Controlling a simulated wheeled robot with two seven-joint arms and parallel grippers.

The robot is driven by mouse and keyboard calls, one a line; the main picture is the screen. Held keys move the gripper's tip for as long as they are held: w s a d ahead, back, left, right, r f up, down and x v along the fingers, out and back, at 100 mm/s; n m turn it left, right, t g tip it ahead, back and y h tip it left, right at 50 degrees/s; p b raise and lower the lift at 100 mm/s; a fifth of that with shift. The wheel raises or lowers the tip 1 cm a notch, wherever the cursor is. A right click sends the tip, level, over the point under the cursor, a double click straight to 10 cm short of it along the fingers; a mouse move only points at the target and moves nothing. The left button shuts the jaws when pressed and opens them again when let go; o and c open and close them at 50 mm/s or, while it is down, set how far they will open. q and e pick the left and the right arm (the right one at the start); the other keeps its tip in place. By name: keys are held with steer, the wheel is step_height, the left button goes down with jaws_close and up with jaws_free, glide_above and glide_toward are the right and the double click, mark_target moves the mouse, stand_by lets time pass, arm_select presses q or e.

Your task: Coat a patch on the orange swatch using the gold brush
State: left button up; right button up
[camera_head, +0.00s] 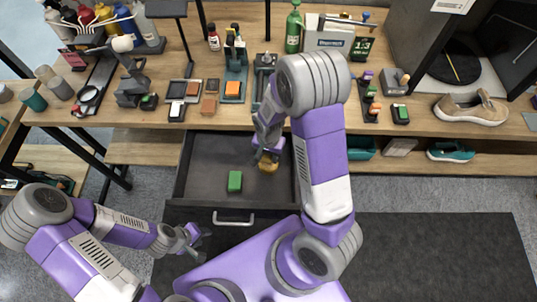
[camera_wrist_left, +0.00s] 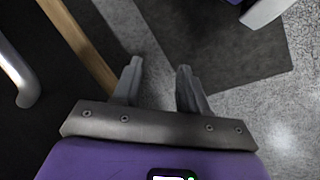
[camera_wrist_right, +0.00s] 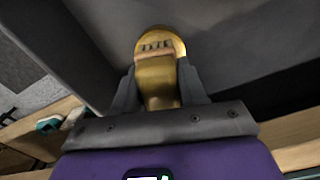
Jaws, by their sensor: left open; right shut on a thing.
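My right gripper (camera_head: 266,152) is shut on the gold brush (camera_head: 267,164) over the open drawer (camera_head: 205,173). In the right wrist view the gold brush (camera_wrist_right: 158,75) stands between the two fingers of the right gripper (camera_wrist_right: 159,95), its rounded end pointing away from the palm. An orange swatch (camera_head: 232,88) lies on a small dark holder on the table; a similar brown-orange block (camera_head: 209,106) lies nearby. My left gripper (camera_head: 196,243) is open and empty, low at the front left, and it also shows in the left wrist view (camera_wrist_left: 157,78).
A green block (camera_head: 235,181) lies in the drawer. The table (camera_head: 150,150) holds bottles, a magnifier stand (camera_head: 88,95), small tools and a sneaker (camera_head: 470,108). Table space in front of the sneaker is partly clear. The drawer handle (camera_head: 233,219) sticks out in front.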

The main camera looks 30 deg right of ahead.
steer(key=shift+r+p, duration=1.65)
steer(key=shift+r, duration=0.5)
